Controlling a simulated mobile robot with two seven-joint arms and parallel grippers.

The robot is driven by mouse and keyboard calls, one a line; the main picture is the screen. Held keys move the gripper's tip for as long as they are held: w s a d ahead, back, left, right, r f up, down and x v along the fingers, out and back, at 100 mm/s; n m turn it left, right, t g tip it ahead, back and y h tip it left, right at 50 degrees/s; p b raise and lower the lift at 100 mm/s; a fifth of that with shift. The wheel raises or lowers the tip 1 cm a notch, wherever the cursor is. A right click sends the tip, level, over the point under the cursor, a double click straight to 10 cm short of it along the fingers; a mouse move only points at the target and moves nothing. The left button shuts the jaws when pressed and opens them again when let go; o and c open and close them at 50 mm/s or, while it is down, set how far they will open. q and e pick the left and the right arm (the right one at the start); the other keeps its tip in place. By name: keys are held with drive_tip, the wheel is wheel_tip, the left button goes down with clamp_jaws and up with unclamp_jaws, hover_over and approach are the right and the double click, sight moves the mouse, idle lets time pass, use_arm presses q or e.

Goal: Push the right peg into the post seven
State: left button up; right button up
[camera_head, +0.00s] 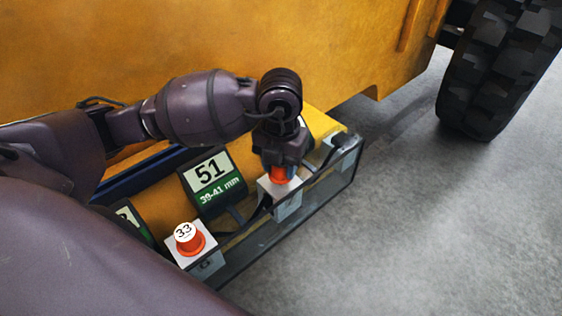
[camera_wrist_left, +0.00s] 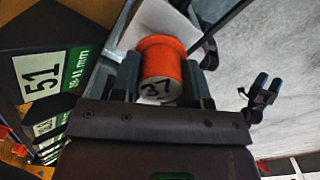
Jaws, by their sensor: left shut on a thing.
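My left gripper (camera_head: 280,168) is shut on an orange peg (camera_head: 279,175) at the right-hand pale block post (camera_head: 288,203). In the left wrist view the peg (camera_wrist_left: 161,68) is marked 37 and sits between the two fingers of my left gripper (camera_wrist_left: 167,82). The peg's lower end is at the post's top; how deep it sits is hidden. A second orange peg (camera_head: 190,241), with a white top marked 33, stands upright in the left-hand block post (camera_head: 204,263). No seven is legible on a post.
A sign reading 51, 39-41 mm (camera_head: 211,180) stands behind the posts on the yellow casting. Another sign (camera_head: 133,222) is partly hidden by my arm. A dark rail (camera_head: 300,222) runs along the front edge. A big tyre (camera_head: 497,75) stands back right; the grey floor is clear.

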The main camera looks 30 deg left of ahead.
use_arm(q)
drive_tip(key=shift+f+b, duration=0.4)
drive_tip(key=shift+f, duration=0.3)
use_arm(e)
drive_tip(key=shift+w+a+f, duration=0.1)
drive_tip(key=shift+w+f, duration=0.1)
drive_tip(key=shift+w, duration=0.25)
use_arm(q)
drive_tip(key=shift+f, duration=0.2)
use_arm(e)
drive_tip(key=shift+f, duration=0.15)
use_arm(q)
drive_tip(key=shift+f+b, duration=0.3)
drive_tip(key=o, duration=1)
drive_tip(key=shift+r, duration=0.25)
wheel_tip(320, 180, up, 9)
drive_tip(key=shift+p, duration=0.35)
drive_tip(key=shift+r, duration=0.7)
use_arm(e)
drive_tip(key=shift+s+f, duration=0.1)
drive_tip(key=shift+s, duration=0.4)
drive_tip(key=shift+w, duration=0.2)
